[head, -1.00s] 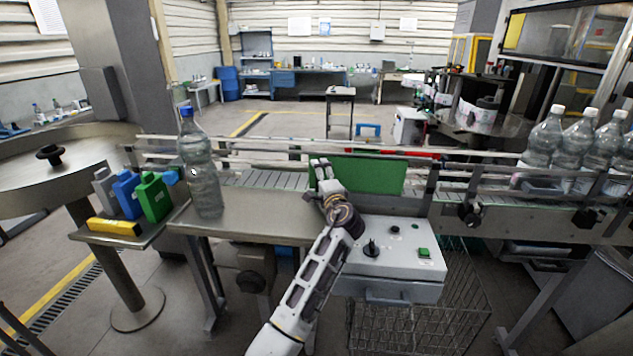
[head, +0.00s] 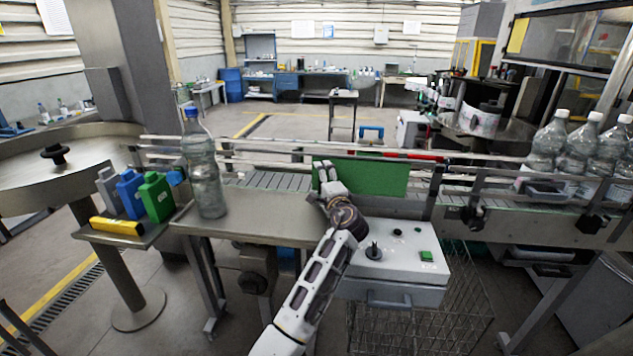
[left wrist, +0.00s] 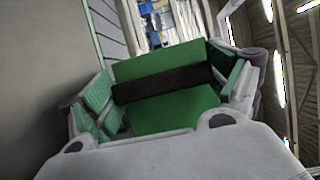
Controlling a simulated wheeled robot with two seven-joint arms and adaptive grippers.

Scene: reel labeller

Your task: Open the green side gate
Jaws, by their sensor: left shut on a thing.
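The green side gate (head: 375,178) is a flat green panel standing upright along the near side of the conveyor, left of the metal post. My left gripper (head: 324,176) is at the gate's left end and shut on it. In the left wrist view the green gate (left wrist: 160,62) with a dark band across it (left wrist: 162,83) lies between the two fingers of the left gripper (left wrist: 166,88). The gate's lower edge is partly hidden by my gripper in the head view. My right gripper is not in view.
A grey control box (head: 400,258) with a knob and a green button stands right of my left forearm. A clear bottle with a blue cap (head: 205,175) stands on the steel table (head: 265,217). Several white-capped bottles (head: 590,145) stand on the conveyor at right.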

